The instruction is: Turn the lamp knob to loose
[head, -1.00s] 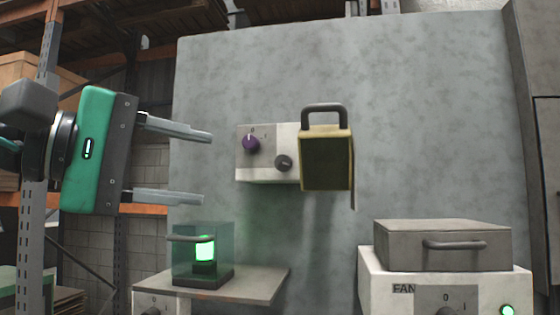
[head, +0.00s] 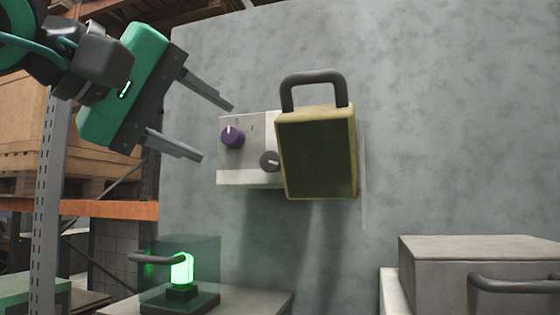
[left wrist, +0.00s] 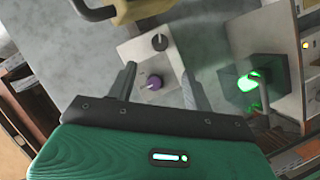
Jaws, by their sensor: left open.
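The labels are too small to read, so I cannot tell which knob is the lamp's. My left gripper (head: 216,132) is open and tilted, its two fingers pointing at the box from the upper left. The green glowing lamp (head: 182,269) stands under a clear cover at lower left. My right gripper is out of view.
A yellow-framed hinged cover (head: 317,155) with a dark handle juts out just right of the knobs. A grey box (head: 470,258) with a handle stands at lower right. A shelf (head: 250,301) holds the lamp. Racking (head: 110,209) is at left.

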